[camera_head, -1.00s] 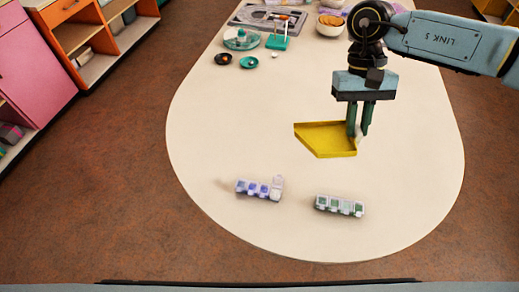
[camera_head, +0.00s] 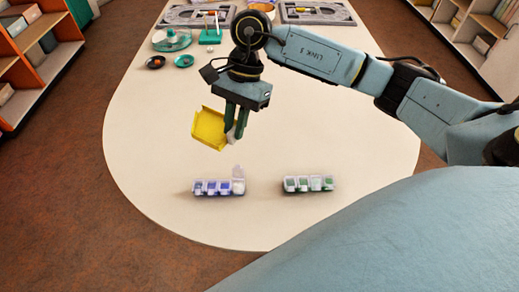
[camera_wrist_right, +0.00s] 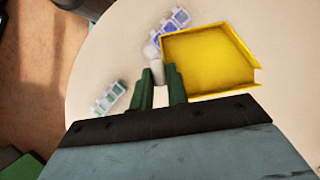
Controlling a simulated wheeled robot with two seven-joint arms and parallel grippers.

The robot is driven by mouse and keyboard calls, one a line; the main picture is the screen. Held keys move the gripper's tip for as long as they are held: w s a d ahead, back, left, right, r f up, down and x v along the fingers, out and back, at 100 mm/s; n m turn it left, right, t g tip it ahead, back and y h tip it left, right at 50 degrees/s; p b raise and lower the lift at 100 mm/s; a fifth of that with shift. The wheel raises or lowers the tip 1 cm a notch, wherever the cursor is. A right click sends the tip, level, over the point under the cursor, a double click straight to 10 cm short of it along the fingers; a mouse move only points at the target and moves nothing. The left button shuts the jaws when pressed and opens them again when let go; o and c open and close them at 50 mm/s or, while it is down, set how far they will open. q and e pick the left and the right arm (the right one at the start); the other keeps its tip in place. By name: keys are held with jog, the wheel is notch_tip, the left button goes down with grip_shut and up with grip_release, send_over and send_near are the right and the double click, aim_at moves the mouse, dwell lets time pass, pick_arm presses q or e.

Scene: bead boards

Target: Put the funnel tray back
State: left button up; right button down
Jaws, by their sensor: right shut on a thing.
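The yellow funnel tray (camera_head: 207,127) is a shallow, angled tray with raised walls, tilted in the head view. My right gripper (camera_head: 235,134) is shut at its right edge, on a pale part beside the tray, and holds it over the table. In the right wrist view the tray (camera_wrist_right: 208,58) lies right of the fingers (camera_wrist_right: 160,78), its open inside showing. My left gripper is not in view.
On the cream table (camera_head: 160,220) stand a bead box with blue compartments (camera_head: 212,187), one lid raised, and one with green compartments (camera_head: 303,184). At the back are a teal dish (camera_head: 183,61), a dark dish (camera_head: 155,62), a teal stand (camera_head: 210,36) and grey boards (camera_head: 315,14). The middle right is clear.

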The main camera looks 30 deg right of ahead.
jog(key=d+f+m+t+b, duration=0.1)
jog(key=d+f+m+b, duration=0.1)
jog(key=f+m, duration=0.1)
jog(key=d+f+m+t+b, duration=0.2)
jog(key=d+f+m, duration=0.1)
jog(key=m, duration=0.1)
jog(key=d+f+m+t+b, duration=0.1)
jog(key=d+f+m+b, duration=0.1)
jog(key=d+f+m, duration=0.1)
jog(key=shift+w+f+m+t, duration=0.1)
jog(key=shift+w+m+t, duration=0.25)
jog(key=shift+m, duration=0.45)
notch_tip(320, 180, down, 5)
jog(key=shift+s+r+b, duration=0.1)
jog(key=shift+b, duration=0.6)
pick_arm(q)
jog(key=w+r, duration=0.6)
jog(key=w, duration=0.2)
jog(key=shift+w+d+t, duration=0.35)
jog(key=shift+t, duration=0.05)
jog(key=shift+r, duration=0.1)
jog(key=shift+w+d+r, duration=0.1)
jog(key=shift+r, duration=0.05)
pick_arm(e)
jog(key=c, duration=1.4)
grip_release()
